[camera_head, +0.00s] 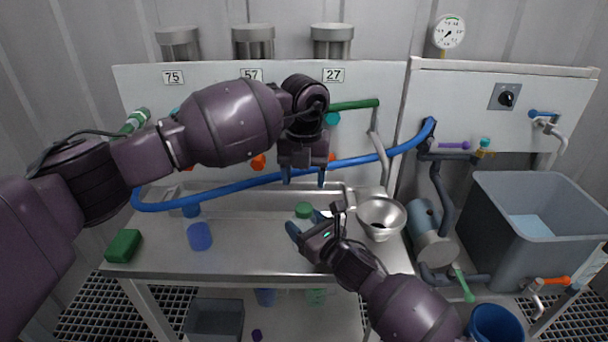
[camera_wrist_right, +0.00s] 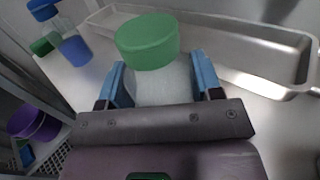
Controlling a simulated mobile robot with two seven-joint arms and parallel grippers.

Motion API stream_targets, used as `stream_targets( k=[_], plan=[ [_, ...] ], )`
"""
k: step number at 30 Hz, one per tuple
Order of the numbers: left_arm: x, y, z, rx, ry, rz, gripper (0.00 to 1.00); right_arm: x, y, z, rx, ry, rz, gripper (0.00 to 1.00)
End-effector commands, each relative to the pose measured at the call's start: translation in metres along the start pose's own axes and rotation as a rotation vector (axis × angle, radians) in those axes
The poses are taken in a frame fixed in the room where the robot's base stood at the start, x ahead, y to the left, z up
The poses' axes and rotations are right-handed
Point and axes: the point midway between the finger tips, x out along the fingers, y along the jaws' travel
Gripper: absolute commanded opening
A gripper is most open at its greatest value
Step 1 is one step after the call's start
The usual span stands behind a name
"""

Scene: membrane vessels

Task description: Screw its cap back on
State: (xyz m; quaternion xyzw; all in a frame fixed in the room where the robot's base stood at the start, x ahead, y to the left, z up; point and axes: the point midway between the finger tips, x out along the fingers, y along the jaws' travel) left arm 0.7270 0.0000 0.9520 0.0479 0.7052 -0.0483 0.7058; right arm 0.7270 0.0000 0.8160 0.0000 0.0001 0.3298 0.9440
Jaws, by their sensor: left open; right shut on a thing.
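A translucent white bottle (camera_wrist_right: 163,88) stands between the fingers of my right gripper (camera_head: 304,222), which is shut on it. The right wrist view shows both blue fingers against its sides. A green cap (camera_wrist_right: 147,42) sits on top of the bottle. It also shows in the head view (camera_head: 303,209), where most of the bottle is hidden. I cannot tell whether the cap is threaded on. My left gripper (camera_head: 304,180) is open and empty, pointing down above the cap and apart from it.
A steel funnel (camera_head: 381,217) stands just right of my right gripper. A blue cup (camera_head: 199,237) and a green block (camera_head: 124,246) are on the left of the steel bench (camera_head: 260,260). A blue hose (camera_head: 240,184) crosses behind. A steel tray (camera_wrist_right: 240,50) lies behind the bottle.

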Motion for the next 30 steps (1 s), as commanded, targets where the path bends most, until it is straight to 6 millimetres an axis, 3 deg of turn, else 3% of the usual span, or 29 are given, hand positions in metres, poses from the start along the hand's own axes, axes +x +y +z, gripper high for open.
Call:
stream_targets(
  k=[6, 20, 30],
  plan=[
    [0.000, 0.000, 0.000, -0.123, 0.001, 0.001, 0.62, 0.000, 0.000, 0.000, 0.000, 0.000, 0.000, 0.00],
    [0.003, 0.000, 0.000, -0.137, 0.002, 0.001, 0.62, 0.000, 0.000, 0.000, 0.000, 0.000, 0.000, 0.00],
    [0.042, 0.000, -0.001, -0.137, 0.004, 0.000, 0.62, 0.000, 0.000, 0.000, 0.000, 0.000, 0.000, 0.00]
  ],
)
